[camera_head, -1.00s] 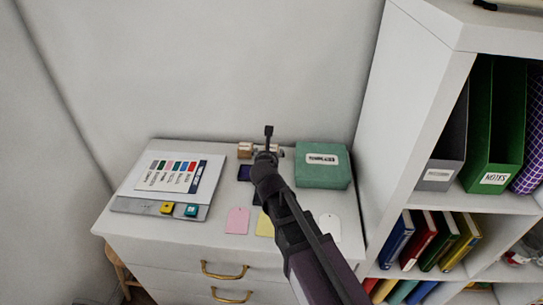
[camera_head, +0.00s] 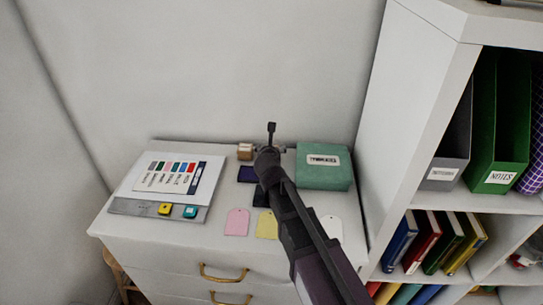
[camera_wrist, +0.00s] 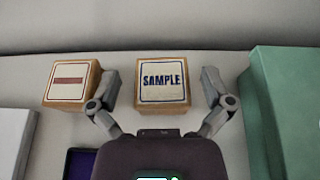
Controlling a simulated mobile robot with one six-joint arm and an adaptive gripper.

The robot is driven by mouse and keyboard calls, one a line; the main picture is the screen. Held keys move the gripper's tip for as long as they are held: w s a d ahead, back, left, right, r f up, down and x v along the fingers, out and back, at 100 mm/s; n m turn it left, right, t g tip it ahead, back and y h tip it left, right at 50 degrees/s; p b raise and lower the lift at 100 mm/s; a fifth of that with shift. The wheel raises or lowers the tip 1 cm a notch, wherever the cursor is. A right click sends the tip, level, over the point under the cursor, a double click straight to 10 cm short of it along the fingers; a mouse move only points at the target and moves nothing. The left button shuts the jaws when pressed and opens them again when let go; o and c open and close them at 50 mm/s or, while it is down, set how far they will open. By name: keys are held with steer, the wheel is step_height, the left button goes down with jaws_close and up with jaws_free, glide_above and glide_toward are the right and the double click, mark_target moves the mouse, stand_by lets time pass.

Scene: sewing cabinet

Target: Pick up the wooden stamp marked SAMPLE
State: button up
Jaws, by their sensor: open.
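The wooden stamp marked SAMPLE (camera_wrist: 162,92) shows in the wrist view, with a white label, blue border and blue letters on its top. My gripper (camera_wrist: 163,98) is open, with one finger on each side of the SAMPLE stamp. The left finger sits in the gap between it and a second wooden stamp (camera_wrist: 71,92), which has a red bar on its label. I cannot tell how high the fingers are above the cabinet top. In the head view my arm hides the SAMPLE stamp, while a wooden stamp (camera_head: 245,152) shows left of my gripper.
A green box (camera_head: 324,176) stands close on the right. A dark ink pad (camera_head: 247,174) lies in front of the stamps. Pink (camera_head: 237,222) and yellow (camera_head: 266,225) tags lie near the front of the cabinet top. A colour chart board (camera_head: 150,206) lies at left; a shelf (camera_head: 400,130) rises at right.

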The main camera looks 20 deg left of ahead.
steer(key=shift+b+x, duration=0.4)
steer(key=shift+x, duration=1.1)
steer(key=shift+d, duration=0.1)
steer(key=c, duration=1.1)
